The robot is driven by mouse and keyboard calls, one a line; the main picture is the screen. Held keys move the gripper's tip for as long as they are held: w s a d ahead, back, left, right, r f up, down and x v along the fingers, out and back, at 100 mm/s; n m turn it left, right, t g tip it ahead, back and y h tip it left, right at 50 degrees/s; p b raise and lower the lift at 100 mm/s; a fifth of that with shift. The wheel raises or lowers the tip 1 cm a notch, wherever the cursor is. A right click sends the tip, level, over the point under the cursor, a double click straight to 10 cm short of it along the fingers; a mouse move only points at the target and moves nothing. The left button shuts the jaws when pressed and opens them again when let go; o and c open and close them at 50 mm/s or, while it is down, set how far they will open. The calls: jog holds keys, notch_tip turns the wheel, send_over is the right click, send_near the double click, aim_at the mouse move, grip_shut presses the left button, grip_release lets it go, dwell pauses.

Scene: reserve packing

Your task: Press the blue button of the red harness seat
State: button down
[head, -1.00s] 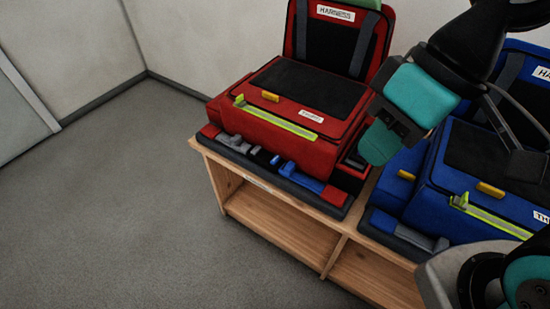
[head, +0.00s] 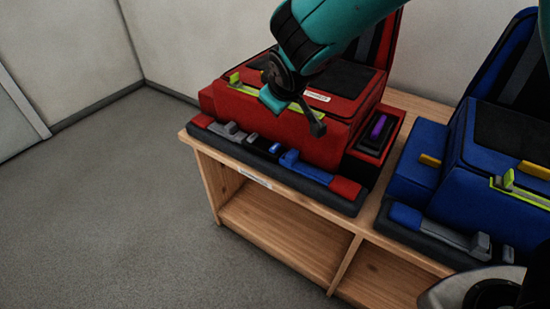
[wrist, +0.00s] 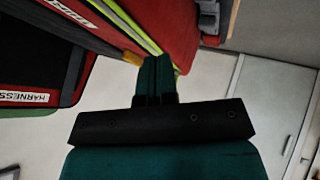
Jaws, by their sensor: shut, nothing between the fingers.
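The red harness seat (head: 310,138) stands on the wooden bench, with a dark strip along its front. The strip holds a grey buckle (head: 232,132), a small blue button (head: 275,148) near its middle and a blue piece (head: 305,168) beside it. My gripper (head: 271,102) is shut and empty, in front of the red seat's front edge and above the strip in the picture; its height above the button is hard to tell. In the wrist view my shut fingers (wrist: 157,75) point toward the red seat (wrist: 170,25); the blue button does not show there.
A purple button (head: 378,126) sits in a black recess at the red seat's right side. A blue seat (head: 465,175) with its own front strip stands to the right on the bench (head: 270,190). Open grey floor (head: 110,210) lies left and in front.

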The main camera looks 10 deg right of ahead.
aim_at(275, 148)
jog(key=shift+w+a+f+n+t+b, duration=0.15)
jog(key=shift+w+a+f+t+b, duration=0.15)
jog(key=shift+w+f, duration=0.35)
jog(key=shift+w+a+f+n+t+b, duration=0.1)
jog(key=shift+w+a+f+n+t, duration=0.1)
jog(key=shift+w+a+f, duration=0.35)
jog(key=shift+s+d+f, duration=0.15)
jog(key=shift+d, duration=0.05)
notch_tip(275, 148, down, 9)
jog(key=b, duration=0.6)
jog(key=shift+b, duration=0.3)
dwell(0.9)
jog(key=shift+f, duration=0.3)
jog(key=shift+f+b, duration=0.5)
dwell(0.6)
jog(key=shift+r, duration=0.15)
jog(key=shift+r+p, duration=0.8)
